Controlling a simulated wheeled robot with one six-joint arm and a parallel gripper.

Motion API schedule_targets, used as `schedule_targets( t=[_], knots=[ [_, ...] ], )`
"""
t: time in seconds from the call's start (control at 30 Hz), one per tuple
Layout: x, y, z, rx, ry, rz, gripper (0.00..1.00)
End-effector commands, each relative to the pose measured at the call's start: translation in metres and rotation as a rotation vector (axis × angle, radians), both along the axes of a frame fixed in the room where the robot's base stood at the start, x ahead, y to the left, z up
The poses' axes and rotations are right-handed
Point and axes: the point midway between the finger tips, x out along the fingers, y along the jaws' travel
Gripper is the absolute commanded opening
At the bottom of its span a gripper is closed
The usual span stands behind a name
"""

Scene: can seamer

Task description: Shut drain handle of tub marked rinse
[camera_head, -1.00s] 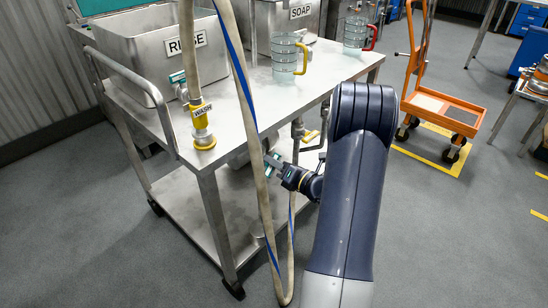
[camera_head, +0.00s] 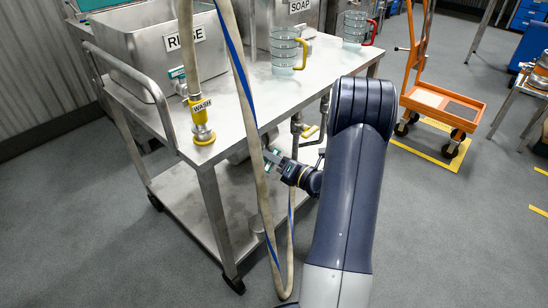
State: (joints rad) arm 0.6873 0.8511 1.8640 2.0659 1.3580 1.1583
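The steel tub marked RINSE (camera_head: 150,62) stands at the left of a steel cart, its label on the right-hand side wall. A teal fitting (camera_head: 177,73) shows low on that wall, partly behind a hose; I cannot tell if it is the drain handle. A yellow lever (camera_head: 311,131) is on pipework under the cart's top, and I cannot tell which tub it serves. My gripper (camera_head: 270,158) is below the cart top's near edge, left of the yellow lever. Its teal-padded fingers look apart and empty, partly behind the hanging hose.
A beige hose (camera_head: 243,85) with a blue stripe hangs in front of the cart. The yellow WASH nozzle (camera_head: 202,118) stands on the cart top (camera_head: 232,118). The SOAP tub (camera_head: 268,22) and clear jugs with yellow (camera_head: 284,50) and red handles (camera_head: 354,30) are farther back. An orange trolley (camera_head: 440,103) stands right.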

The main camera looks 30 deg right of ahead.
Motion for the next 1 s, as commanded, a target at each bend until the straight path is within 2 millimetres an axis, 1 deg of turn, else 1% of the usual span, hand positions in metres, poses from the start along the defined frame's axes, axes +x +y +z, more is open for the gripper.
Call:
schedule_targets(
  t=[0.13,0.23,0.5,0.6,0.7,0.83,1.0],
  knots=[
    [-0.004,-0.002,0.000,0.000,0.001,-0.002,0.33],
    [-0.015,-0.007,0.001,0.000,0.002,-0.004,0.33],
    [-0.063,-0.025,0.001,0.002,0.001,-0.006,0.33],
    [-0.078,-0.029,0.001,0.002,0.001,-0.005,0.33],
    [-0.090,-0.033,0.001,0.001,0.000,-0.003,0.33],
    [-0.098,-0.036,0.000,0.000,0.000,-0.001,0.33],
    [-0.102,-0.037,0.000,0.000,0.001,-0.001,0.33]
  ],
)
